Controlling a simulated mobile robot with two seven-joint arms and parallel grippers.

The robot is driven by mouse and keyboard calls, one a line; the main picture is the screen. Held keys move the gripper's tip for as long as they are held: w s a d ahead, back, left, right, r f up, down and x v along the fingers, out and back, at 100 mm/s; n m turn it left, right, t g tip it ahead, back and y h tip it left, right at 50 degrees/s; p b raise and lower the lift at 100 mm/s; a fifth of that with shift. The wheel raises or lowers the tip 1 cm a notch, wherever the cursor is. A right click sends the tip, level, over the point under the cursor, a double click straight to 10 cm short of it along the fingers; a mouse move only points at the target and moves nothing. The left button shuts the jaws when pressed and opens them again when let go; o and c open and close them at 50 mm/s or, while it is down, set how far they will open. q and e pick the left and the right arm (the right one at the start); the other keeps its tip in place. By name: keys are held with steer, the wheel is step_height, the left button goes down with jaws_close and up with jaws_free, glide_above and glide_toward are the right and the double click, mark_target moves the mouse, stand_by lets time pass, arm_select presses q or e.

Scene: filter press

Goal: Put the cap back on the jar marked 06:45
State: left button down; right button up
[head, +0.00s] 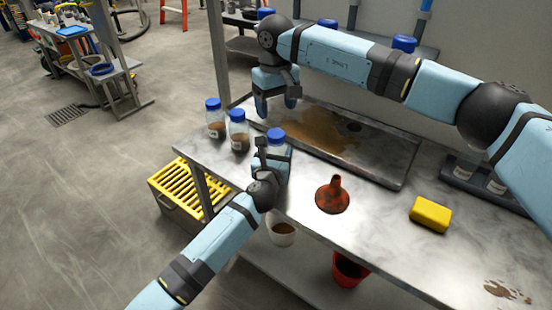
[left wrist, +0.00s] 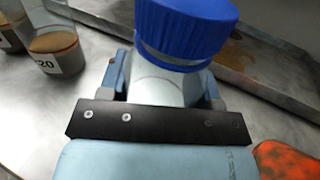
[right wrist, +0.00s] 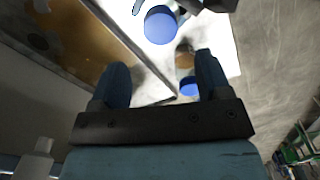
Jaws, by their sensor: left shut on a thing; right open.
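My left gripper (head: 272,154) is shut on a clear jar (left wrist: 155,80) with a blue cap (left wrist: 185,25), at the table's left edge. The cap (head: 276,134) sits on top of the jar; I cannot tell whether it is tight. The jar's label is hidden. My right gripper (head: 277,108) is open and empty, above and behind this jar, pointing down. Two more jars with blue caps, a near one (head: 239,136) and a far one (head: 215,122), stand to the left with brown contents. The near one's label (left wrist: 60,65) ends in 20 in the left wrist view. No 06:45 marking is readable.
A shallow metal tray (head: 395,178) with a brown stain lies behind the held jar. A red funnel (head: 332,196) and a yellow sponge (head: 430,214) are to the right on the metal table (head: 375,222). A yellow grating (head: 180,185) is below the left edge.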

mark_target(276, 133)
steer(key=shift+f, duration=4)
